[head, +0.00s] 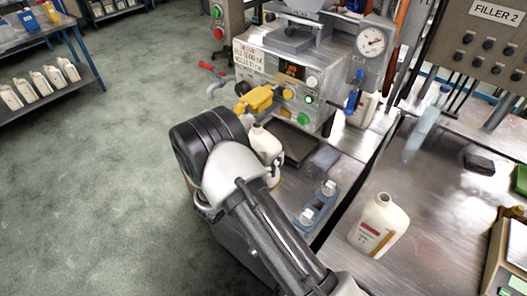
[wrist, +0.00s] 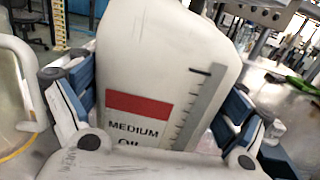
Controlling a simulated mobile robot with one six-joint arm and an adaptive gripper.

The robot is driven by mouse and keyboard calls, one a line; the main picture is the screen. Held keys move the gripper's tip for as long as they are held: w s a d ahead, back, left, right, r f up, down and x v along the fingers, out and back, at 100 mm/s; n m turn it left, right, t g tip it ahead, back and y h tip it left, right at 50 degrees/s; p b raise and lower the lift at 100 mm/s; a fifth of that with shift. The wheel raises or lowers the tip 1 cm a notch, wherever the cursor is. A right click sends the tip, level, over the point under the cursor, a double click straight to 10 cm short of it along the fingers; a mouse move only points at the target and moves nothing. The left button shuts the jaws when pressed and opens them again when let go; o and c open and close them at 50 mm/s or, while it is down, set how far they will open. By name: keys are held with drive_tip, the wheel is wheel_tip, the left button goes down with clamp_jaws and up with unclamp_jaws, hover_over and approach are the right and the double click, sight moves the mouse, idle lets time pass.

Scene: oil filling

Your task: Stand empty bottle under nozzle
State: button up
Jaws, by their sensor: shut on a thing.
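The white bottle (head: 266,143) stands close in front of the filling machine (head: 290,75), partly hidden behind my arm in the head view. In the wrist view the bottle (wrist: 165,60) fills the middle, its red band and "MEDIUM" label facing me. My gripper (wrist: 150,108) is shut on it, with blue-padded fingers on both sides. The bottle looks roughly upright, slightly tilted in the wrist picture. A yellow fitting (head: 256,99) on the machine sits just above and left of the bottle's neck. I cannot tell whether the neck lines up with the nozzle outlet or whether the base touches anything.
A dark plate (head: 298,146) lies below the machine. A blue holder (head: 317,204) with white caps is on the steel bench. Several bottles (head: 40,84) line the left shelf. The floor at left is clear.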

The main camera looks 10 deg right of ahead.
drive_tip(key=o, duration=0.8)
drive_tip(key=shift+a, duration=0.1)
drive_tip(key=v, duration=1.2)
